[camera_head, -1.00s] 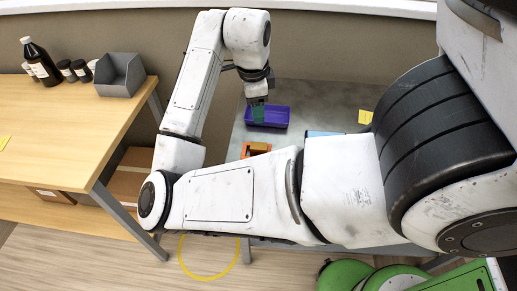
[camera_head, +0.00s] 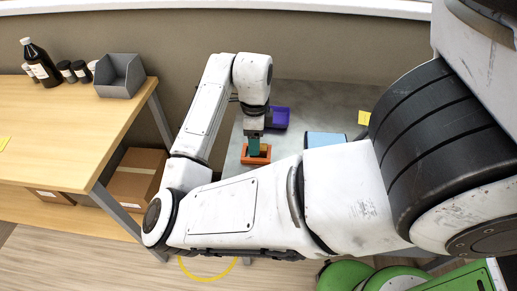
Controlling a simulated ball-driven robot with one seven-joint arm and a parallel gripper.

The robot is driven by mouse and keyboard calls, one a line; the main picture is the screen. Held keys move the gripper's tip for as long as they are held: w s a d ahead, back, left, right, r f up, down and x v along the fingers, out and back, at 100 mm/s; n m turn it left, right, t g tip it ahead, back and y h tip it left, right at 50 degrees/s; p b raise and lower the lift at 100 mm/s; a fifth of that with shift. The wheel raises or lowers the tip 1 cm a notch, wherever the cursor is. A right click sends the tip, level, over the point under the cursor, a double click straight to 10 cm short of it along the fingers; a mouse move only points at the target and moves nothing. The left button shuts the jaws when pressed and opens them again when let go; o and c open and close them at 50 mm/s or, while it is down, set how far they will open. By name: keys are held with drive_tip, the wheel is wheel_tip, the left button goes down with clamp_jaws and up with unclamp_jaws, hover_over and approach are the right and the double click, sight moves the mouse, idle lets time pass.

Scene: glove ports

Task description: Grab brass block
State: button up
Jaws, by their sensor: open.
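I cannot make out a brass block in the head view. My gripper (camera_head: 254,148) points down with its teal fingers at the orange tray (camera_head: 256,160) on the grey table. The fingers hide much of the inside of the tray, so I cannot tell what lies in it or whether they touch anything. The gap between the fingers is too small to see clearly. I see nothing held.
A purple tray (camera_head: 281,118) stands behind and right of my gripper. A light blue item (camera_head: 325,139) lies further right, partly behind my arm. A yellow note (camera_head: 364,118) is on the grey table (camera_head: 310,95). A wooden bench (camera_head: 70,130) stands at left.

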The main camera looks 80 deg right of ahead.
drive_tip(key=shift+f, duration=1.1)
clamp_jaws()
